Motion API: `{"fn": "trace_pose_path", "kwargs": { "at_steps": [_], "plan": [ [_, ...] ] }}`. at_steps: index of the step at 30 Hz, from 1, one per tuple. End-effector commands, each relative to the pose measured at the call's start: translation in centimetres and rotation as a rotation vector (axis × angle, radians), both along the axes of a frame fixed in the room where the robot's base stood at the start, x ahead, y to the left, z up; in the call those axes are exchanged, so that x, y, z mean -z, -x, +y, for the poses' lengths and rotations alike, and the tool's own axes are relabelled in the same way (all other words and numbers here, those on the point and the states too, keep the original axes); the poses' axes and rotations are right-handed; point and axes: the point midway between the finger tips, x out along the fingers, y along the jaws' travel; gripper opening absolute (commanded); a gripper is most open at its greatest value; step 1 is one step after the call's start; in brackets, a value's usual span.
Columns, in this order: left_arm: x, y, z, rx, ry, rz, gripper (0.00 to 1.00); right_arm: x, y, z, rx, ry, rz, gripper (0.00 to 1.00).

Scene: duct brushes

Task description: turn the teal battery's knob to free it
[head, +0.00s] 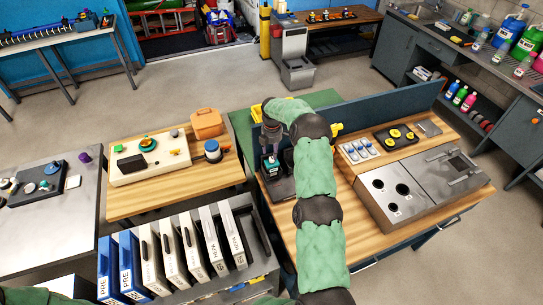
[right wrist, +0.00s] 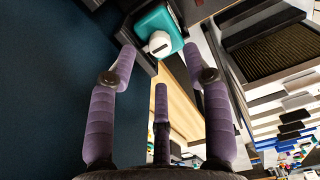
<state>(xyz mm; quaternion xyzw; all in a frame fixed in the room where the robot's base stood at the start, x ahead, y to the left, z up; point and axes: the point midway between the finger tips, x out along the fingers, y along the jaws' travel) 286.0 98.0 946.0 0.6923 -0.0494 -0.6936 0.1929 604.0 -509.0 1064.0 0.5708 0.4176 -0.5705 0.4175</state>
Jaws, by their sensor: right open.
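The teal battery (head: 273,168) sits in a dark holder (head: 278,187) at the left end of the right-hand workbench. In the right wrist view the teal battery (right wrist: 151,22) shows at the top, with a white knob (right wrist: 160,44) that has a dark slot across it. My right gripper (head: 271,133) is above the battery. Its purple fingers are spread open in the right wrist view (right wrist: 158,62), on either side of the knob's line and apart from it. The third finger is below the knob in the picture. My left gripper is out of view.
A blue panel (head: 385,84) runs along the back of the workbench. A steel unit with round holes (head: 391,212) stands to the right. Upright filter panels (head: 190,245) stand in a rack at the front left. A cream board (head: 140,172) lies on the wooden table.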

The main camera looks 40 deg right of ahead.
Motion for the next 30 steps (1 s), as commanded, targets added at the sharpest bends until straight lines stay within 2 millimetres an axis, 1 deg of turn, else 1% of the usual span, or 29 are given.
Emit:
{"fn": "trace_pose_path", "kwargs": {
  "at_steps": [1,3,9,13,20,21,23,24,26,27,30],
  "plan": [
    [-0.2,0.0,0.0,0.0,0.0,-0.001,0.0,0.9,0.1,0.1,0.0,-0.001,0.004,0.5],
    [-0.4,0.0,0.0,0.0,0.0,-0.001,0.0,2.0,0.1,0.1,-0.001,-0.001,0.002,0.5],
    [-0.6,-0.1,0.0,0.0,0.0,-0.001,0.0,3.9,0.0,0.0,0.0,0.0,0.0,0.5],
    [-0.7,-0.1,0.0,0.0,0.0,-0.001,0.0,4.5,0.0,0.0,0.0,0.001,-0.001,0.5],
    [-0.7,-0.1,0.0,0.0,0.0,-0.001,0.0,4.5,0.0,0.0,0.0,0.0,0.0,0.5],
    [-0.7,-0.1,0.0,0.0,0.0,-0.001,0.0,4.5,0.0,0.0,0.0,0.0,-0.001,0.47],
    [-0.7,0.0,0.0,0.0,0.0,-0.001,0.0,4.5,0.0,0.0,0.0,0.0,0.0,0.3],
    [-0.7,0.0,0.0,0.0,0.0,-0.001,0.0,4.5,0.0,0.0,0.0,0.0,0.0,0.19],
    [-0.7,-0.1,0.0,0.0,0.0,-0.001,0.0,4.5,0.0,0.0,0.0,0.0,0.0,0.02],
    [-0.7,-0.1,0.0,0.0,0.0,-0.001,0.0,4.5,0.0,0.0,0.0,0.0,0.0,0.0],
    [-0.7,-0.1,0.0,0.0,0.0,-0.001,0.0,4.5,0.0,0.0,0.0,0.0,0.0,0.0]
  ]
}}
